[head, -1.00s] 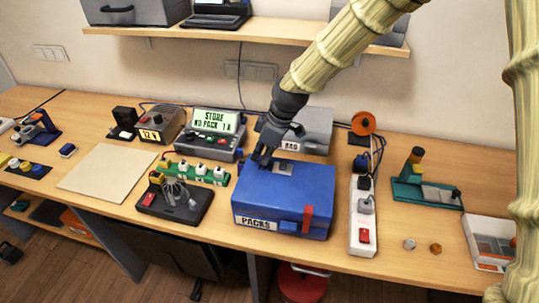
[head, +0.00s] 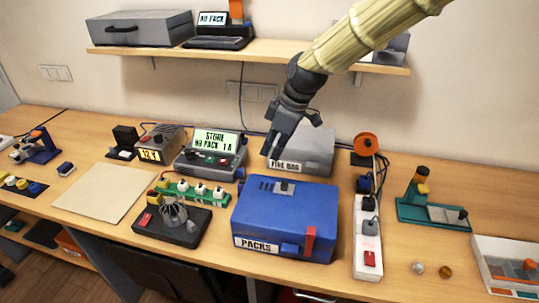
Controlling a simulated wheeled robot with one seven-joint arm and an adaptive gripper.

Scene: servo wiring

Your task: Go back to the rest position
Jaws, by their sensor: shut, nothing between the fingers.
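My gripper (head: 271,152) is shut and empty. It hangs in the air at the front of the grey fire bag box (head: 312,150), above and behind the blue packs box (head: 285,215). It looks apart from the blue box's lid. The blue box is closed, with a grey plate and dark knob on its lid and a red latch at its front right. My arm comes down from the upper right and covers part of the shelf.
A store display unit (head: 212,155) and a green strip of plugs (head: 190,192) stand left of the blue box. A white power strip (head: 366,238) stands close on its right. A wall shelf (head: 240,60) runs above. A beige mat (head: 103,183) lies bare.

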